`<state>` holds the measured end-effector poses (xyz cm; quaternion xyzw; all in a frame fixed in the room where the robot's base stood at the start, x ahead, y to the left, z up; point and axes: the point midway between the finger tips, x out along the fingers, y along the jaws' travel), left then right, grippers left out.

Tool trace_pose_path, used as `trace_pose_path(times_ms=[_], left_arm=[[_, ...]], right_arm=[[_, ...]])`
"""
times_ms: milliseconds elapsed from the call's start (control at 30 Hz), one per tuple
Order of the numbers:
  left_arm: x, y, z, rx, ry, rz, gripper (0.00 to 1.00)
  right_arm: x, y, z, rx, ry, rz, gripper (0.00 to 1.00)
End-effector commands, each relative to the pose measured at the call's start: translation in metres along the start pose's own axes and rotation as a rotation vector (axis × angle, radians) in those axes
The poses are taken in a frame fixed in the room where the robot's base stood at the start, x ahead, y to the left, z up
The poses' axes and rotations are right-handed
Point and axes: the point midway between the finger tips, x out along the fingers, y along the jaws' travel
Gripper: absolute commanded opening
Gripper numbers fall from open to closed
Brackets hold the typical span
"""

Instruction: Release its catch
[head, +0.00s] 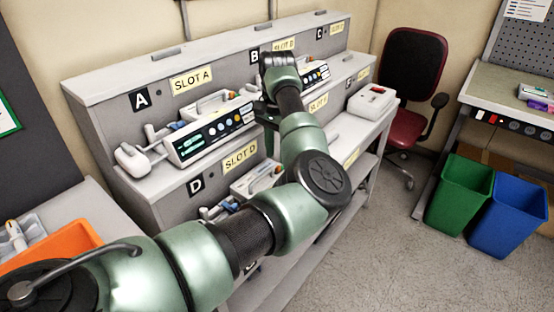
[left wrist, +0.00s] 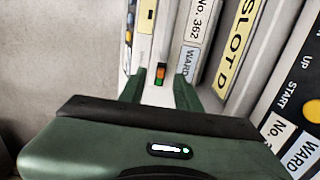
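My left gripper (head: 265,112) is at the right end of the slot A pump (head: 215,133) in the head view, partly hidden by my own arm. In the left wrist view my left gripper (left wrist: 158,92) has its two green fingers apart, with nothing held. A small orange and green part (left wrist: 160,74) on a pale strip shows between and just beyond the fingertips. It may be the catch; I cannot tell if it is touched. A "No. 362" label (left wrist: 203,20) and a "SLOT D" label (left wrist: 240,40) lie to its right. My right gripper is not in view.
Another pump (head: 315,73) stands on the upper shelf right of my arm. A lower pump (head: 255,178) is partly behind my arm. A white device (head: 372,101) sits at the rack's right end. An orange bin (head: 55,243) is at the left.

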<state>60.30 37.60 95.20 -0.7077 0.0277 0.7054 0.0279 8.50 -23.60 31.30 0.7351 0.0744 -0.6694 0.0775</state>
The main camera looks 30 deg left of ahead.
Motion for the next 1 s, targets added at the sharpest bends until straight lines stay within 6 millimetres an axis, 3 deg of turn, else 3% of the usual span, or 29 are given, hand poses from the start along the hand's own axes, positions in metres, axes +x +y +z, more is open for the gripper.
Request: trace_pose_path(times_ms=[100,300,600,633,733,1000], left_arm=[[0.019,0.0,0.001,0.0,-0.003,0.0,0.33],[0.04,-0.001,0.001,0.0,-0.002,-0.001,0.33],[0.043,-0.001,0.0,0.0,0.0,-0.001,0.33],[0.043,-0.001,0.0,0.0,0.0,-0.001,0.3],[0.043,-0.001,0.0,0.0,0.0,-0.001,0.02],[0.043,-0.001,0.0,0.0,0.0,-0.002,0.0]], right_arm=[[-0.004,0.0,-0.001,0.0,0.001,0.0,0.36],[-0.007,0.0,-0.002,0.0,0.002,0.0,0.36],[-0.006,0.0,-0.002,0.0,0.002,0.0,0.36],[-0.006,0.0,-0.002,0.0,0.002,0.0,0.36],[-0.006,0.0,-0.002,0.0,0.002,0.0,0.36],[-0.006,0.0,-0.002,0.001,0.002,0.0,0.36]])
